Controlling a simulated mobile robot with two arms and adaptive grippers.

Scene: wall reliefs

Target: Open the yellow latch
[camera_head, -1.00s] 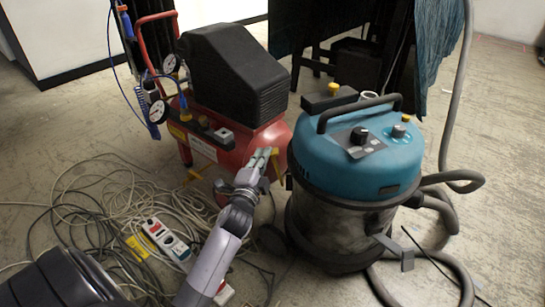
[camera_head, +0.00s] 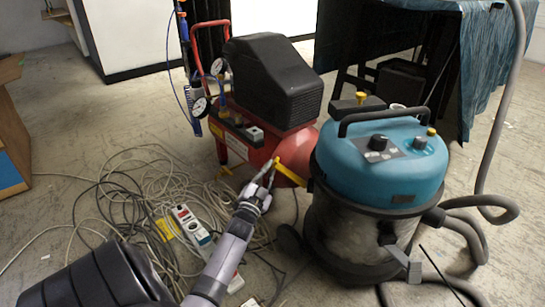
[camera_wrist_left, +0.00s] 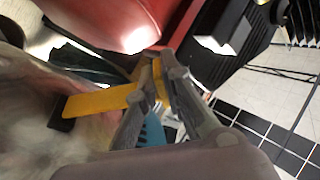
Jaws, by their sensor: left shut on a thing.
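The yellow latch (camera_head: 288,173) is a flat yellow bar at the front of the red tank, close to the blue vacuum cleaner. My left gripper (camera_head: 268,172) reaches up from the bottom of the head view to the bar's left end. In the left wrist view, the gripper (camera_wrist_left: 160,72) is shut on a yellow part of the latch between its fingertips. The bar (camera_wrist_left: 95,103) runs out to the left there and meets a dark block. The fingers hide part of the latch. My right gripper is not in view.
The red compressor (camera_head: 238,142) with gauges stands behind the latch. The blue vacuum cleaner (camera_head: 388,170) stands close on the right, its hose on the floor. Tangled cables and a white power strip (camera_head: 190,225) lie to the left.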

